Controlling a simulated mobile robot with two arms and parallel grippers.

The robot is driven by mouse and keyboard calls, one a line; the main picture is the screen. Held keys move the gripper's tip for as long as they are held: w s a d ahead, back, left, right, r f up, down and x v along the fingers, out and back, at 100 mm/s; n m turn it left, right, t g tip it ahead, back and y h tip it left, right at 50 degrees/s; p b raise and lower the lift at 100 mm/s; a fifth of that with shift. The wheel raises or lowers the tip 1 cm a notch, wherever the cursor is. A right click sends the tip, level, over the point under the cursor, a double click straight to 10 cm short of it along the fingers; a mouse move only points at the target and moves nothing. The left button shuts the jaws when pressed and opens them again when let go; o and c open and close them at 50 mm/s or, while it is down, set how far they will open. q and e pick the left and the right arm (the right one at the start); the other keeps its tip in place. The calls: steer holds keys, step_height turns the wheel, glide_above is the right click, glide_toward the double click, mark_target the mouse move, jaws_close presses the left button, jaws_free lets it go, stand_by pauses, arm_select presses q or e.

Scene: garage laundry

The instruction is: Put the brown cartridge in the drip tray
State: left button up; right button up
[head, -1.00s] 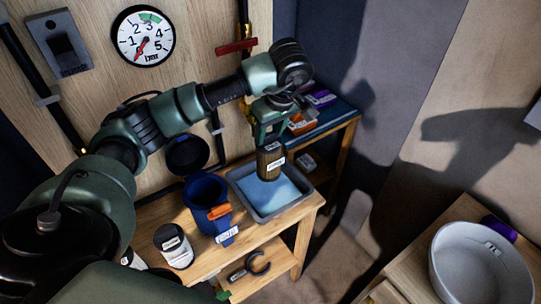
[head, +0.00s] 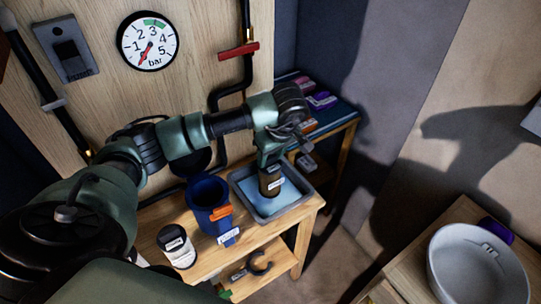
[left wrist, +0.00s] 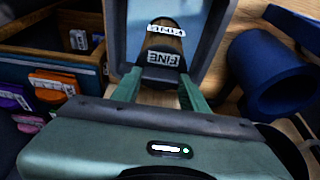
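The brown cartridge (head: 270,181), with a white FINE label, is upright inside the outline of the grey drip tray (head: 305,200) with its blue floor. My left gripper (head: 269,164) is above it, its green fingers closed on the cartridge's upper part. In the left wrist view the cartridge (left wrist: 164,45) sits between the two fingertips (left wrist: 160,88), and the tray's rim (left wrist: 218,50) surrounds it. I cannot tell whether its lower end touches the tray floor. My right gripper is not in view.
A blue cup-like holder (head: 205,192) with an orange clip stands close left of the tray. A white jar with a dark lid (head: 177,247) is nearer. Behind the tray, a blue-topped stand (head: 345,108) holds labelled cartridges. A grey basin (head: 480,268) is at the lower right.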

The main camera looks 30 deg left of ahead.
arm_select(q)
steer(key=o, duration=0.4)
steer(key=shift+c, duration=0.2)
steer(key=shift+r, duration=0.1)
steer(key=b+v, duration=0.1)
steer(key=v, duration=1.1)
